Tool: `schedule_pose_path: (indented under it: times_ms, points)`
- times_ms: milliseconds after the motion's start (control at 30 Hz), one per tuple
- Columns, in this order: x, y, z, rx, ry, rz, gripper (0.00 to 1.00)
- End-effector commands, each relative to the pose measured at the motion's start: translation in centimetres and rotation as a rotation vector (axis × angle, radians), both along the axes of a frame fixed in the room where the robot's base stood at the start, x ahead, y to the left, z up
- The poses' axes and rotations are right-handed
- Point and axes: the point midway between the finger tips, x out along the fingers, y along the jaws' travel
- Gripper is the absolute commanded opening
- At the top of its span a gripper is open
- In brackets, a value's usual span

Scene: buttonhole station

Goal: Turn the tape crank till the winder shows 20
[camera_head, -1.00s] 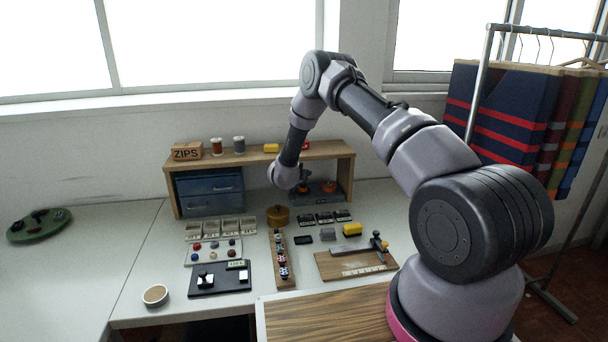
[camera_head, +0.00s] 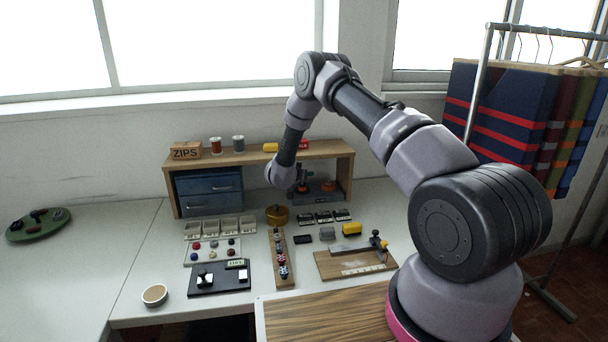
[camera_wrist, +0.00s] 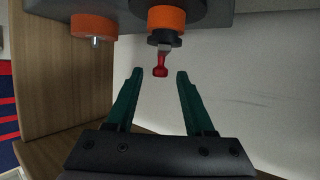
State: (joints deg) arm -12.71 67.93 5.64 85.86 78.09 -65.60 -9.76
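In the wrist view my gripper (camera_wrist: 160,74) has its two green fingers spread. A small red crank knob (camera_wrist: 160,71) on a grey stub shows between the fingertips, with clear gaps on both sides. The stub comes from an orange disc (camera_wrist: 167,18) with a black collar. A second orange disc (camera_wrist: 93,26) with a metal pin is on the left. Both sit by the grey winder base (camera_wrist: 225,12). In the head view the winder (camera_head: 329,187) stands under the wooden shelf, partly behind my wrist. No winder number is readable.
The wooden shelf (camera_head: 330,151) is above the winder, with a blue drawer unit (camera_head: 209,190) under its left side. A brass-coloured round tin (camera_head: 277,214) stands in front.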

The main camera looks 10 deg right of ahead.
Motion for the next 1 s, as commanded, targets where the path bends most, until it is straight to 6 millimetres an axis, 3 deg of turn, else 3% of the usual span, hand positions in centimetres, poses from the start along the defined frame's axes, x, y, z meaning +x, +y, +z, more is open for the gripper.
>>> schedule_pose_path:
  times_ms: [267,700,1000]
  points:
    - [-2.3,1.8,1.2,-0.001,0.001,0.005,0.53]
    - [-10.5,7.0,1.2,-0.001,0.001,0.004,0.53]
    - [-12.4,8.1,1.1,0.000,0.001,0.000,0.53]
